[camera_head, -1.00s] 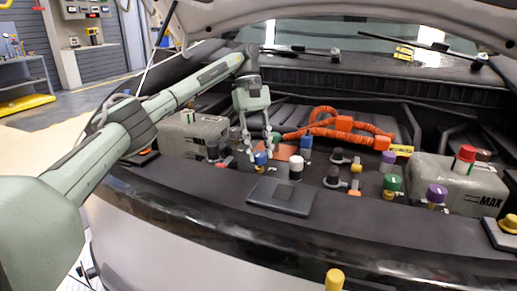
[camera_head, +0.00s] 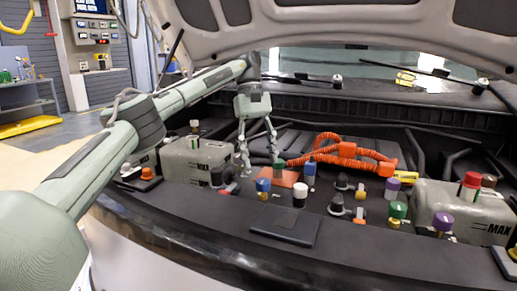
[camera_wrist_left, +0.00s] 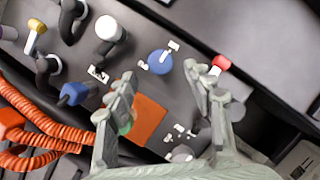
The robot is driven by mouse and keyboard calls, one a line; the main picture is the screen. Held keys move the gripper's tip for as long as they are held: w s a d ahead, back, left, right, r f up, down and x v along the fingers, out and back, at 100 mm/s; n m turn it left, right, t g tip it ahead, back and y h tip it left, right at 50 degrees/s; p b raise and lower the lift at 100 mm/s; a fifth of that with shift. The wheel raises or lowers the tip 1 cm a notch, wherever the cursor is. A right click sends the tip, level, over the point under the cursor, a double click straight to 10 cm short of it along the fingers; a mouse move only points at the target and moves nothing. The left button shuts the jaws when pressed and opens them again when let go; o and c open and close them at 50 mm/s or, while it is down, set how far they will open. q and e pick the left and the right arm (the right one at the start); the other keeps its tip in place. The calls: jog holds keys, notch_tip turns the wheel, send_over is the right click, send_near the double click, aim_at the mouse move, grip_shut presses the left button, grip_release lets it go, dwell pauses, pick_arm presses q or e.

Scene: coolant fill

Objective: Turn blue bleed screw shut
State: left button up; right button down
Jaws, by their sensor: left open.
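A round blue screw cap (camera_head: 263,185) stands on the dark engine-bay deck, at the front left of a flat orange plate (camera_head: 287,178). In the left wrist view the blue cap (camera_wrist_left: 159,62) lies ahead of and between the fingertips, with small white marks around it. My left gripper (camera_head: 261,163) is open and empty, pointing down. Its fingertips are above and behind the cap in the head view, apart from it. A second, taller blue fitting (camera_head: 309,171) stands to the right, beside the orange hose. My right gripper is out of view.
A white-topped black cap (camera_head: 299,194), a green cap (camera_head: 397,210) and purple caps (camera_head: 443,222) stand nearby. A flat black pad (camera_head: 283,225) lies in front. An orange corrugated hose (camera_head: 345,152) runs behind. A grey tank (camera_head: 190,162) is at the left, under the raised hood (camera_head: 330,28).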

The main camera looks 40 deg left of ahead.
pick_arm(q)
jog(key=shift+v, duration=1.2)
